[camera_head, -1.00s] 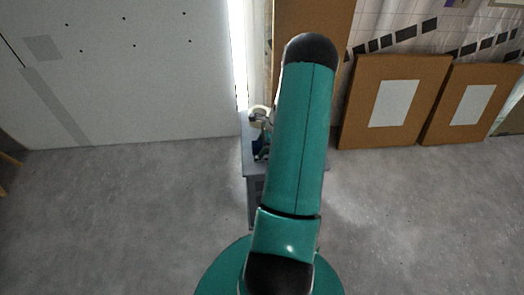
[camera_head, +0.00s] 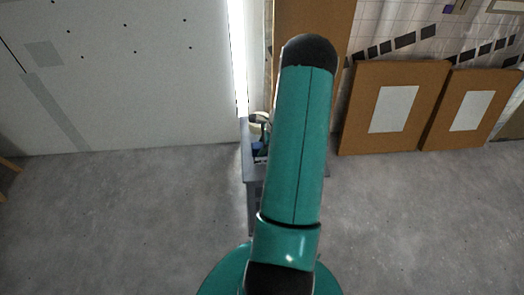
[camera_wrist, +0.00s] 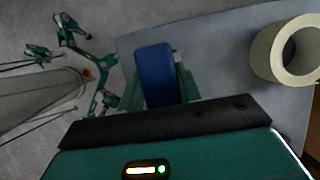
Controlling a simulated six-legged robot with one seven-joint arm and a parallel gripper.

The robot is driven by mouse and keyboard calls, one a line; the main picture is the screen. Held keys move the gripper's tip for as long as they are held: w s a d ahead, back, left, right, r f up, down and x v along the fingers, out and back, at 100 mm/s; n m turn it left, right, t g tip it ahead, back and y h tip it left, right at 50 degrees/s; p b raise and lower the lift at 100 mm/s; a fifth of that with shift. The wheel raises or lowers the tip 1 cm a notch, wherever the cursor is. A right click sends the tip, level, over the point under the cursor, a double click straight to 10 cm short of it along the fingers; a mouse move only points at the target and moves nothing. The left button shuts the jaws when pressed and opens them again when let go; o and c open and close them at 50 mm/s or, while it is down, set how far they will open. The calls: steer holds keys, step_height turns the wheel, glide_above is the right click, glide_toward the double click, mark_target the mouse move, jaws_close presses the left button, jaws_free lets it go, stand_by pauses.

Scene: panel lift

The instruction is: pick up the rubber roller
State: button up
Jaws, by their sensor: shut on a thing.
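The rubber roller shows in the wrist view as a blue rounded block (camera_wrist: 155,68) standing up between the green fingers of my gripper (camera_wrist: 160,85). My gripper is shut on it, with a finger on each side. The lower part of the roller is hidden behind the dark edge of my gripper. The grey tabletop (camera_wrist: 222,68) lies behind it; I cannot tell whether the roller touches it. In the head view my arm hides most of the small grey table (camera_head: 247,172) and my gripper, and only a bit of blue shows there.
A cream tape roll (camera_wrist: 278,50) stands on the tabletop to the right in the wrist view. In the head view, two brown boards with white sheets (camera_head: 394,108) (camera_head: 472,110) lean at the right wall. A white panel (camera_head: 120,70) stands left.

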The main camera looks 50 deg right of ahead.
steer(key=s+r, duration=1)
steer(key=s, duration=0.4)
steer(key=shift+a+r, duration=0.2)
steer(key=shift+a, duration=0.2)
